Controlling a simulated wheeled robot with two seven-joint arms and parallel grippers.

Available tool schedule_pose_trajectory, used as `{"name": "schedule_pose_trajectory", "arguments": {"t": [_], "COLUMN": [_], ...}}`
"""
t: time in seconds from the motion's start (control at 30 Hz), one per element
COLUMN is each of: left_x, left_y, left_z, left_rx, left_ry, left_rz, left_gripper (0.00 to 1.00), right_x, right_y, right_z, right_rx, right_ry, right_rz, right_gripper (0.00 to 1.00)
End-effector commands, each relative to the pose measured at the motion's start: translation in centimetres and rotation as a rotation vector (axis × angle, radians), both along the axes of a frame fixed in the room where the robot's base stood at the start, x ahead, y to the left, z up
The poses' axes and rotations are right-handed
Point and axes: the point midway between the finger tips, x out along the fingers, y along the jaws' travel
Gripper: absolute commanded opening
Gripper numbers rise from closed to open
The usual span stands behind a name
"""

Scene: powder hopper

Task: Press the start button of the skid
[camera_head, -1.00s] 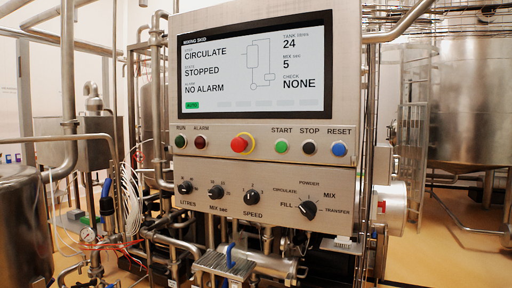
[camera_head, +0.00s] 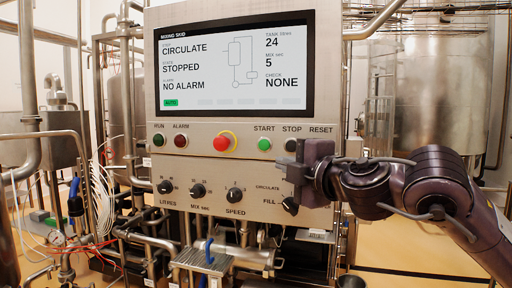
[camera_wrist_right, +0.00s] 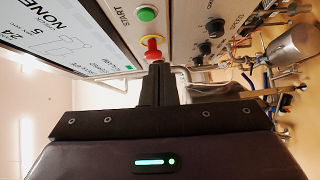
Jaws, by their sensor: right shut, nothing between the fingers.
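The green start button (camera_head: 264,144) sits on the skid's steel panel under the word START. It also shows at the top of the right wrist view (camera_wrist_right: 147,14). My right gripper (camera_head: 284,166) is shut and empty, in front of the panel, just right of and below the start button in the head view. It covers the reset button and part of the lower panel. In the right wrist view the closed fingers (camera_wrist_right: 157,66) point toward the red mushroom button (camera_wrist_right: 153,50), with the green button beyond it. Contact cannot be told. My left gripper is not in view.
The screen (camera_head: 236,64) reads CIRCULATE, STOPPED, NO ALARM. The red mushroom button (camera_head: 224,142) is left of the start button, and the black stop button (camera_head: 291,145) is right of it. Knobs (camera_head: 235,194) line the lower panel. Pipes surround the skid.

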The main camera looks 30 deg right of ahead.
Motion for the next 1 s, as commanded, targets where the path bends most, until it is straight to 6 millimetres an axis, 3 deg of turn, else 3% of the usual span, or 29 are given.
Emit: {"name": "schedule_pose_trajectory", "arguments": {"t": [0.17,0.57,0.77,1.0], "left_x": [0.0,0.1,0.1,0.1], "left_y": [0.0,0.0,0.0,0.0], "left_z": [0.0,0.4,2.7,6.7], "left_rx": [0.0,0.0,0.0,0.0], "left_ry": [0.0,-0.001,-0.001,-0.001], "left_rz": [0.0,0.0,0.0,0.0], "left_gripper": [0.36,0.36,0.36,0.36], "right_x": [-1.4,-1.1,1.5,5.1], "right_y": [0.0,-0.1,-0.3,-0.5], "right_z": [1.5,1.7,1.9,2.3], "right_rx": [-0.045,-0.045,-0.044,-0.041], "right_ry": [-0.012,-0.012,-0.005,-0.01], "right_rz": [-0.017,-0.017,-0.019,-0.015], "right_gripper": [0.0,0.0,0.0,0.0]}}
